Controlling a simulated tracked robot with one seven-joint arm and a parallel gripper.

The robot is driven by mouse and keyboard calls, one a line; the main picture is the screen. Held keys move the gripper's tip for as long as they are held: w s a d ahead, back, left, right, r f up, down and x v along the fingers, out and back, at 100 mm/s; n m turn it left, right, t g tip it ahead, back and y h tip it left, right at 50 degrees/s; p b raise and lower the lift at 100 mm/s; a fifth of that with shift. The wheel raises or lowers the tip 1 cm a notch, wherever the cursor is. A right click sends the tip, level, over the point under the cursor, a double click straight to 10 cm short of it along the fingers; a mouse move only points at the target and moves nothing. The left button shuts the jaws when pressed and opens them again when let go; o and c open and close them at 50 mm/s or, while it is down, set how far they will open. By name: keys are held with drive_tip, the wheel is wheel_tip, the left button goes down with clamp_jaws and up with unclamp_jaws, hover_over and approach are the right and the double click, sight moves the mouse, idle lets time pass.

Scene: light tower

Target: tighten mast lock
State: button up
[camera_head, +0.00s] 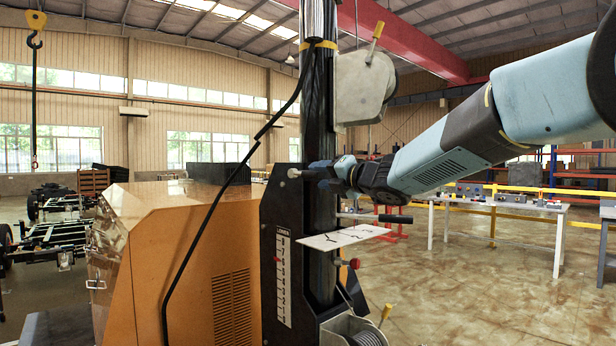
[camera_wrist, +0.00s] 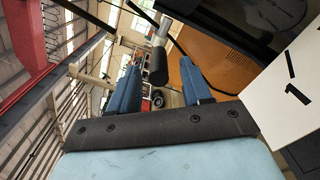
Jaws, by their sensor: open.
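A lever with a pale metal end (camera_head: 294,173) sticks out beside the dark mast (camera_head: 320,110), at the height of my gripper. In the wrist view a dark cylindrical grip (camera_wrist: 158,65) on a pale rod shows in the gap between my fingers. It looks like the mast lock's handle, but I cannot tell for sure. My gripper (camera_wrist: 160,66) is open, with one blue finger on each side of this grip. I see no finger clearly touching it. In the head view my gripper (camera_head: 326,171) points left at the mast, its fingertips partly lost against the dark column.
A white marked plate (camera_head: 345,237) juts out below my gripper, with a black bar (camera_head: 395,218) close by. An orange cabinet (camera_head: 170,250) stands left of the mast. A winch (camera_head: 362,85) hangs above my wrist, and another (camera_head: 350,330) sits low. A black cable (camera_head: 205,220) runs down the cabinet.

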sight(308, 172)
drive_tip(key=x, duration=0.6)
drive_tip(key=shift+c, duration=0.4)
clamp_jaws()
drive_tip(key=shift+d+f, duration=0.1)
